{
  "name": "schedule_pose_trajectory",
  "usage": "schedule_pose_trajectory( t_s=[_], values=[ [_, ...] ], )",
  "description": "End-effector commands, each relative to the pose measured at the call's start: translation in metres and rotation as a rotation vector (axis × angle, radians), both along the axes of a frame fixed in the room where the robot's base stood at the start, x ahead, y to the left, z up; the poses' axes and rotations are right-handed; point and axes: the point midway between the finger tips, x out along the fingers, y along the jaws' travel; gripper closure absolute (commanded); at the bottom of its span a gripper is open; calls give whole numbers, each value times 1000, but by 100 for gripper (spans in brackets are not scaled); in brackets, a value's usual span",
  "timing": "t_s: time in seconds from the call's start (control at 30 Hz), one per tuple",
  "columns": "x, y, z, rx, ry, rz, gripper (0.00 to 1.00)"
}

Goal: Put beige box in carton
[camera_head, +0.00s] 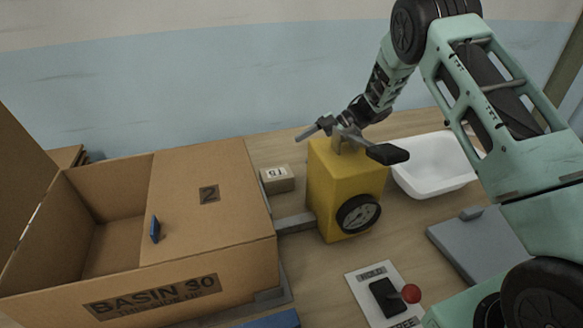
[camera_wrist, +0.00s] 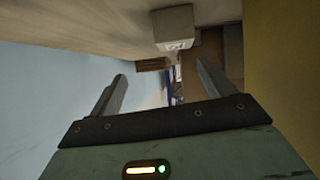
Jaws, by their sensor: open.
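The small beige box (camera_head: 277,179), with a white label, sits on the table between the carton and the yellow machine. It also shows in the wrist view as a pale block (camera_wrist: 173,27) with a label, ahead of the fingers and apart from them.
The yellow machine (camera_head: 328,187) with a round dial stands right of the beige box. A blue tab (camera_head: 155,229) stands at the panel's edge. A white basin (camera_head: 433,163) lies behind at right. The wall is close behind.

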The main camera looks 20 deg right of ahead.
Motion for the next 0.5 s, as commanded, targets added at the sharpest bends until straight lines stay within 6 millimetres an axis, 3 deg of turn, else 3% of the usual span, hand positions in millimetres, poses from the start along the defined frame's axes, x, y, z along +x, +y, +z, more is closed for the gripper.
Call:
schedule_pose_trajectory(
  t_s=[0.17,0.3,0.4,0.5],
  values=[
    [72,11,18,-97,-314,-180,18],
    [129,4,42,-255,-526,-372,18],
    [154,-7,56,-393,-597,-492,18],
    [165,-18,66,-539,-599,-581,18]
  ],
)
